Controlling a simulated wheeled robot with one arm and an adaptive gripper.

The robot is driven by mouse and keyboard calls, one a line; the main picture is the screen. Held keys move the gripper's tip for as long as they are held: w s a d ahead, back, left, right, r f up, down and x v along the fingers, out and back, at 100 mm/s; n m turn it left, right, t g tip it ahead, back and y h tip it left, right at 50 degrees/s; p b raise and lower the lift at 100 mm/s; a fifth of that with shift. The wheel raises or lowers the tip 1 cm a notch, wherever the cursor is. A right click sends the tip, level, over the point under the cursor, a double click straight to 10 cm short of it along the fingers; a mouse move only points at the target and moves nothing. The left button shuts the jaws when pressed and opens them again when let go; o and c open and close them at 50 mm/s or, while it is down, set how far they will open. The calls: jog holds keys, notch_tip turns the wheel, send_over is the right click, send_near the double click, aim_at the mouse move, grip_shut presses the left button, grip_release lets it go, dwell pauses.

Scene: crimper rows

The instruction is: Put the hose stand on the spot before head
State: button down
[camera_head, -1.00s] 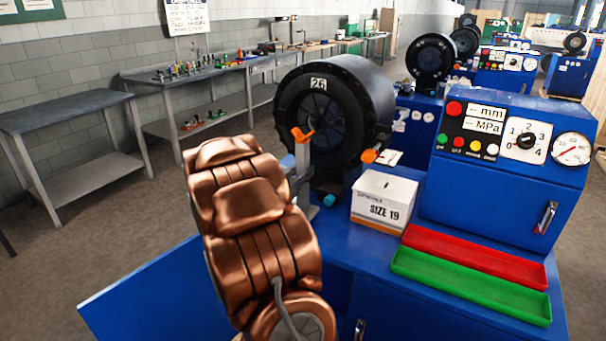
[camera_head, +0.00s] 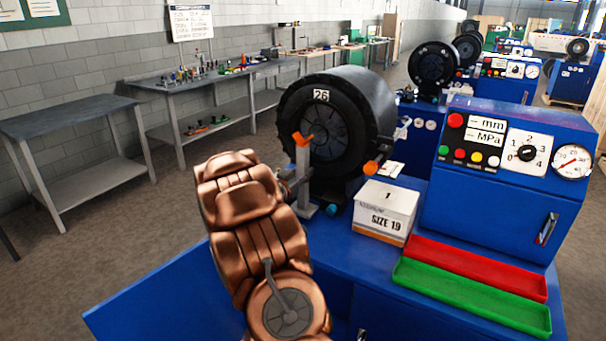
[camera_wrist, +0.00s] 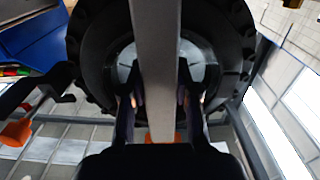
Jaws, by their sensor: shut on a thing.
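The hose stand (camera_head: 303,176) is a grey upright post with an orange V-shaped top and a small grey foot. It stands upright in front of the left side of the head (camera_head: 322,135), a big black drum marked 26. My gripper (camera_head: 289,181) is shut on the post, mostly hidden behind my copper-coloured arm. In the wrist view the grey post (camera_wrist: 157,45) runs between my two fingers (camera_wrist: 160,100), with the black head behind it. The foot is low at the blue bench top; I cannot tell whether it touches. The marked spot is not visible.
A white SIZE 19 box (camera_head: 385,211) stands right of the stand. An orange-tipped part (camera_head: 371,167) and a teal knob (camera_head: 333,209) are close by the head. Red (camera_head: 475,268) and green (camera_head: 470,297) trays and a blue control panel (camera_head: 510,185) are farther right.

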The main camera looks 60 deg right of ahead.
jog(key=shift+f+p, duration=0.55)
jog(key=shift+f, duration=0.95)
jog(key=c, duration=0.9)
grip_release()
jog(key=shift+f, duration=0.2)
jog(key=shift+o, duration=0.2)
jog(key=shift+a, duration=0.1)
jog(key=a+b, duration=0.3)
jog(key=a, duration=0.9)
jog(key=shift+s, duration=0.35)
